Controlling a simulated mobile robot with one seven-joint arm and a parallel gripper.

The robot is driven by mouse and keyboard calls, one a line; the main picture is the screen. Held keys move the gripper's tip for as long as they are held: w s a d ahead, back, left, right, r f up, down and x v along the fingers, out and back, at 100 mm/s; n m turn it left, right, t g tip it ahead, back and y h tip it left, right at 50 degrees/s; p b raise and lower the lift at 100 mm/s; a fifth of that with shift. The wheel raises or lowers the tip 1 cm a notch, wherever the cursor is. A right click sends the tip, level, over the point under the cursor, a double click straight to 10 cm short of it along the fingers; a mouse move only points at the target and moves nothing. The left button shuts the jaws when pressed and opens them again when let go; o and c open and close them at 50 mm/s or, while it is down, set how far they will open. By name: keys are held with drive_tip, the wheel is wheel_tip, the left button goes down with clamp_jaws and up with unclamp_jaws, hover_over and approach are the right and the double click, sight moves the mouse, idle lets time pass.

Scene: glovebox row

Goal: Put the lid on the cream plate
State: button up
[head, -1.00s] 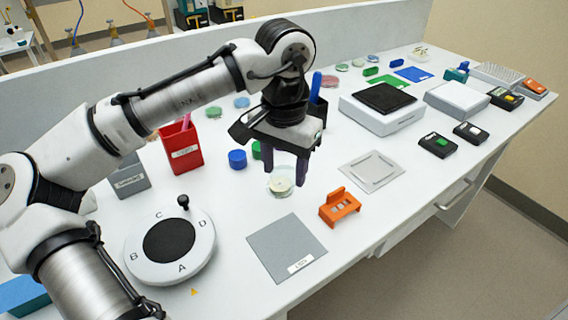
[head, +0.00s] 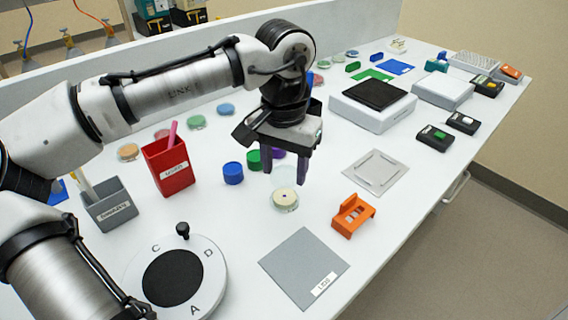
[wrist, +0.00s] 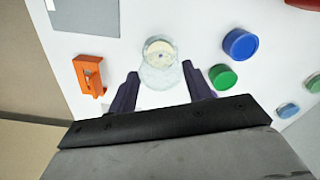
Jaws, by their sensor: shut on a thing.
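The cream plate (head: 285,200) is a small round dish with a cream fill and a dark centre mark, lying on the white bench. It also shows in the wrist view (wrist: 160,49), just beyond my fingertips. My gripper (head: 285,178) points down above and slightly behind the plate, its dark fingers apart by a disc's width. It is shut on a clear round lid (wrist: 160,76), which shows faintly between the fingers and partly overlaps the plate in the wrist view. In the head view the lid is barely visible; I cannot tell its exact height.
An orange holder (head: 353,214) and a grey mat (head: 304,267) lie near the front edge. A blue cap (head: 233,173) and a green cap (wrist: 223,77) stand beside the gripper. A red container (head: 168,168) and a round turntable (head: 208,285) are at left.

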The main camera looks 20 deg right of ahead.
sight(284, 196)
drive_tip(key=shift+f+b, duration=1.65)
drive_tip(key=shift+b, duration=0.1)
drive_tip(key=shift+f, duration=0.6)
drive_tip(key=shift+p, duration=0.3)
drive_tip(key=shift+f+p, duration=0.55)
drive_tip(key=shift+p, duration=0.05)
idle(0.9)
drive_tip(key=o, duration=1)
